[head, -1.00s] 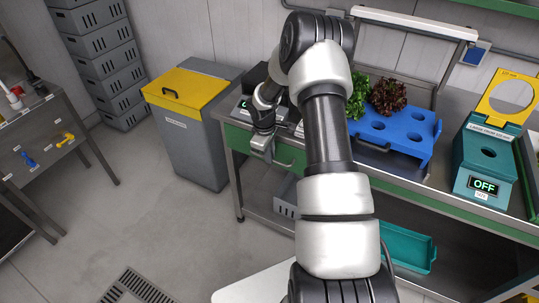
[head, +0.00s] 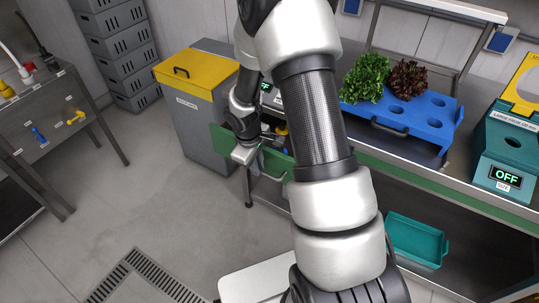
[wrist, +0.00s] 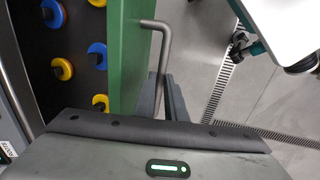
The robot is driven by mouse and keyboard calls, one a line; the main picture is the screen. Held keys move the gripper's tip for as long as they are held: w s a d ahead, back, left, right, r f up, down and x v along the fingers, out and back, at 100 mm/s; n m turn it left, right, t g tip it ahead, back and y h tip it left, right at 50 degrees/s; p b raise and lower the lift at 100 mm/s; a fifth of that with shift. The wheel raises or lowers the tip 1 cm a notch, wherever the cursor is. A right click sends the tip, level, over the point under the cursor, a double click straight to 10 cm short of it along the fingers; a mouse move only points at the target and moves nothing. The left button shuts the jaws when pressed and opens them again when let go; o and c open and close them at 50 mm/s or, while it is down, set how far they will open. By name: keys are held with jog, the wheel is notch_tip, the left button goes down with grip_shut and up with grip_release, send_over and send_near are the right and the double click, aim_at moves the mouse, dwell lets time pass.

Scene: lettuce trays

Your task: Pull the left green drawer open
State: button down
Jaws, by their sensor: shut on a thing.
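The left green drawer (head: 277,163) stands pulled out from the steel bench in the head view. Its green front (wrist: 128,50) also shows in the wrist view, with the dark drawer inside to its left. The bent grey bar handle (wrist: 162,55) runs along the outside of the front. My gripper (wrist: 170,98) is shut on the handle. In the head view my gripper (head: 256,152) is at the drawer front, and my arm hides part of the bench. Several blue and yellow round pieces (wrist: 97,54) with dark centres lie inside the drawer.
A grey bin with a yellow lid (head: 190,69) stands left of the drawer. A blue tray (head: 430,112) with green and dark red lettuce is on the bench. A teal box (head: 503,150) reading OFF stands at right. Open floor lies in front, with a drain grate (head: 150,275).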

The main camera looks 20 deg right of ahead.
jog(key=s+a+b, duration=0.4)
jog(key=s+a, duration=0.5)
jog(key=a, duration=0.2)
jog(key=shift+a+b, duration=0.3)
jog(key=shift+b, duration=0.1)
jog(key=c, duration=1.8)
grip_release()
jog(key=shift+r, duration=0.1)
jog(key=a+r+p, duration=0.1)
jog(key=r, duration=0.4)
jog(key=s+r+p, duration=0.1)
jog(key=r+p, duration=0.1)
jog(key=r, duration=0.4)
jog(key=s+a+r+p, duration=0.1)
jog(key=r, duration=0.5)
jog(key=shift+a+p, duration=0.3)
jog(key=shift+p, duration=0.1)
jog(key=shift+s, duration=0.1)
